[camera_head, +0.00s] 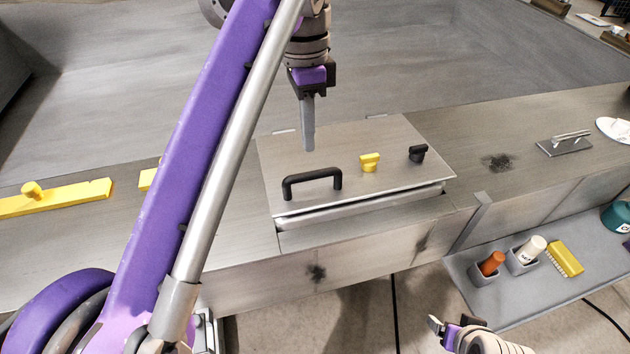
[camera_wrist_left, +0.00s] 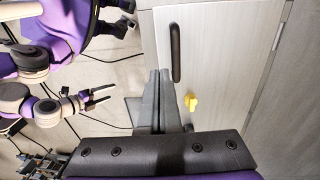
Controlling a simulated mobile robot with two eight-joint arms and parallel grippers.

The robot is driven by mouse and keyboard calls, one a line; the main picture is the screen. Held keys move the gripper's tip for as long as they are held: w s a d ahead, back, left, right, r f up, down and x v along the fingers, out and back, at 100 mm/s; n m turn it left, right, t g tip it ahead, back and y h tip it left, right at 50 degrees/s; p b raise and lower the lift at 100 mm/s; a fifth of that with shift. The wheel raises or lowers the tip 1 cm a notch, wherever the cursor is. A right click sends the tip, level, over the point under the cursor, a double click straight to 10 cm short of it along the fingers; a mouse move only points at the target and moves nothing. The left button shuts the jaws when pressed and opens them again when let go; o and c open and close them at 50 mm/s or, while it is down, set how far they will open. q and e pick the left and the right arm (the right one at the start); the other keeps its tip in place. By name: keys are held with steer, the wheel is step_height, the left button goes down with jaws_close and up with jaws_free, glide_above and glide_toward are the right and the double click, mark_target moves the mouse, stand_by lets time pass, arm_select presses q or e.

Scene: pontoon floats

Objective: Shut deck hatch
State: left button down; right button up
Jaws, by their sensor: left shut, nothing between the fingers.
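The deck hatch (camera_head: 340,155) is a grey metal lid lying flat or nearly flat over a raised rim (camera_head: 360,208) on the bench. I cannot tell whether its front edge is fully seated. It carries a black handle (camera_head: 312,181) near the front left, a yellow knob (camera_head: 370,162) and a black knob (camera_head: 417,153). My left gripper (camera_head: 308,146) is shut and empty, pointing down above the lid behind the handle. In the left wrist view, its fingers (camera_wrist_left: 160,80) appear beside the handle (camera_wrist_left: 176,52) and yellow knob (camera_wrist_left: 191,102). My right gripper (camera_head: 440,328) is open and empty, low in front of the bench.
A yellow bar (camera_head: 55,199) lies on the bench at the left. A metal plate with a handle (camera_head: 565,144) sits at the right. A lower grey shelf (camera_head: 510,308) holds an orange bottle (camera_head: 491,263), a white bottle (camera_head: 532,248) and a yellow brush (camera_head: 565,258).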

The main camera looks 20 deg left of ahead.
arm_select(q)
step_height(320, 180, down, 5)
steer(key=s, duration=0.2)
steer(key=b, duration=0.1)
glide_above(310, 208)
steer(key=f, duration=0.6)
steer(key=shift+w+a+f, duration=0.15)
steer(key=shift+w, duration=0.05)
steer(key=shift+f, duration=0.85)
arm_select(e)
steer(key=shift+s+f, duration=0.8)
steer(key=shift+f, duration=0.25)
